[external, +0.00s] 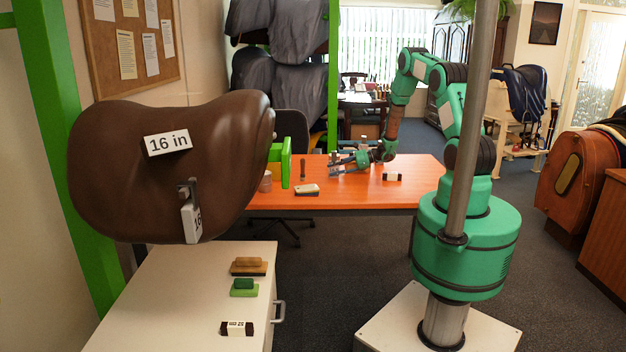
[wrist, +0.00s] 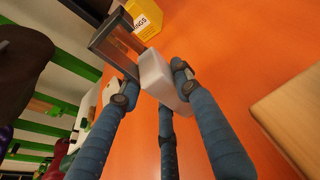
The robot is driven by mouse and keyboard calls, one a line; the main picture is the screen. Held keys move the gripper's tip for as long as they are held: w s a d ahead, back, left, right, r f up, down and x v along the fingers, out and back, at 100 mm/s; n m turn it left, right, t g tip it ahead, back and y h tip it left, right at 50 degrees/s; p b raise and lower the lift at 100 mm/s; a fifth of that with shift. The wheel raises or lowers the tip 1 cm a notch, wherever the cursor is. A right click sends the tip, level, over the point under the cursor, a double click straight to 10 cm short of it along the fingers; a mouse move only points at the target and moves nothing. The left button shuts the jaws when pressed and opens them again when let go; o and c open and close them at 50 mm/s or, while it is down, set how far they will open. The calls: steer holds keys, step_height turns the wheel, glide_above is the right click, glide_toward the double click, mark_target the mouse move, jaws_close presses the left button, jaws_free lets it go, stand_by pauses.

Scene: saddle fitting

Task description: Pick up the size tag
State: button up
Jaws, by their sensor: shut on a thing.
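My gripper (external: 335,166) is low over the far side of the orange table in the external view. In the wrist view its fingers (wrist: 154,84) are shut on a pale white block (wrist: 157,72). No lettering shows on this block, so I cannot tell whether it is the size tag. A dark-framed see-through piece (wrist: 118,40) sits just beyond the block; I cannot tell if they are joined.
The orange table (external: 350,197) holds a white-topped block (external: 307,189), a dark-and-white piece (external: 393,177) and a green stand (external: 287,165). A yellow box (wrist: 146,17) is close beyond the fingers. A cream cabinet (external: 180,290) in front carries several small blocks. A grey pole crosses before my arm.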

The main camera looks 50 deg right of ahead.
steer(key=shift+r, duration=0.1)
steer(key=shift+r, duration=0.45)
steer(key=r, duration=0.1)
steer(key=r+p, duration=0.1)
steer(key=shift+s+r+p, duration=0.3)
steer(key=shift+s+r, duration=0.05)
steer(key=s+a+r+p, duration=0.1)
steer(key=s+a+p, duration=0.1)
steer(key=s, duration=1.3)
steer(key=shift+a+p, duration=0.3)
steer(key=shift+a, duration=0.55)
steer(key=shift+w+r, duration=0.1)
steer(key=shift+r, duration=0.15)
